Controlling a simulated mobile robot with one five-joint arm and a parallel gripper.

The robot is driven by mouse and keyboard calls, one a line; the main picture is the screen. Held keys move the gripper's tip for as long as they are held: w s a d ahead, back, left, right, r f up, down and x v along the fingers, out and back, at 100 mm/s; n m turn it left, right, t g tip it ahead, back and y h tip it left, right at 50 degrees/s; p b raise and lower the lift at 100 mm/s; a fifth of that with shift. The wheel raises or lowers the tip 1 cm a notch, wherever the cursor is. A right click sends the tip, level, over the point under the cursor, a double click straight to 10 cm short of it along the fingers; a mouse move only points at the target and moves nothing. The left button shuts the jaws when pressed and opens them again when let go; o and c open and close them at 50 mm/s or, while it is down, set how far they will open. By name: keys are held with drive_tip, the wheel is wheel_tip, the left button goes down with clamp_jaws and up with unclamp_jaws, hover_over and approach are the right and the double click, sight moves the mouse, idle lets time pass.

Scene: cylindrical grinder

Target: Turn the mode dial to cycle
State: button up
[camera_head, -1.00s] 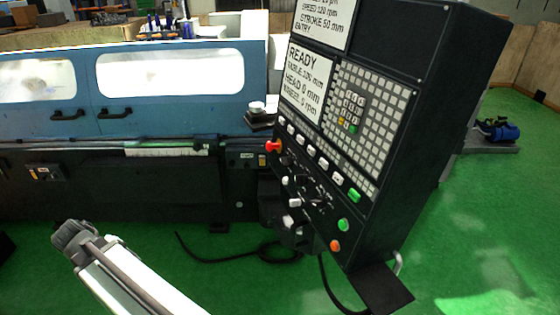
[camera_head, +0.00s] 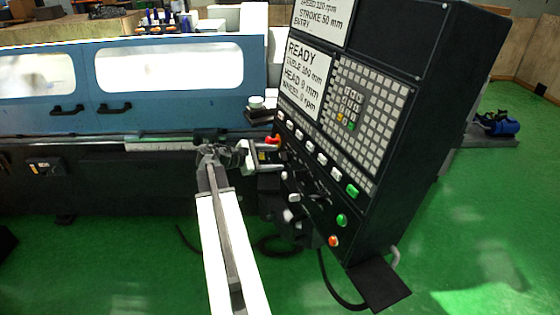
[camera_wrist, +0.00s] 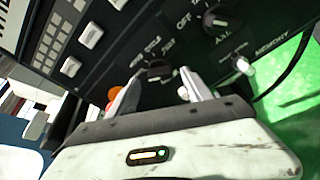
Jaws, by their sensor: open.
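The control panel (camera_head: 345,130) stands tilted at the right in the head view. In the wrist view a black dial (camera_wrist: 155,70) sits between and just beyond my fingertips, with the word CYCLE and other lettering above it. I cannot read clearly where it points. In the head view that dial is too small and dark to make out. My gripper (camera_head: 262,152) is at the left edge of the panel, near the red stop button (camera_head: 273,140). In the wrist view my gripper (camera_wrist: 160,88) is open, its two fingers apart around the dial's line, with no clear contact.
Another black dial (camera_wrist: 215,18) and a white knob (camera_wrist: 243,66) near MEMORY lie right of my fingers. The stop button shows orange beside the left finger. Keys fill the panel's upper part. A blue machine (camera_head: 150,85) stands behind. Green floor (camera_head: 110,270) is open in front.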

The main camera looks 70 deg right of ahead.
sight(285, 158)
drive_tip(key=shift+x, duration=1.45)
drive_tip(key=c, duration=1.1)
drive_tip(key=shift+w+d, duration=0.1)
drive_tip(key=shift+w, duration=0.05)
clamp_jaws()
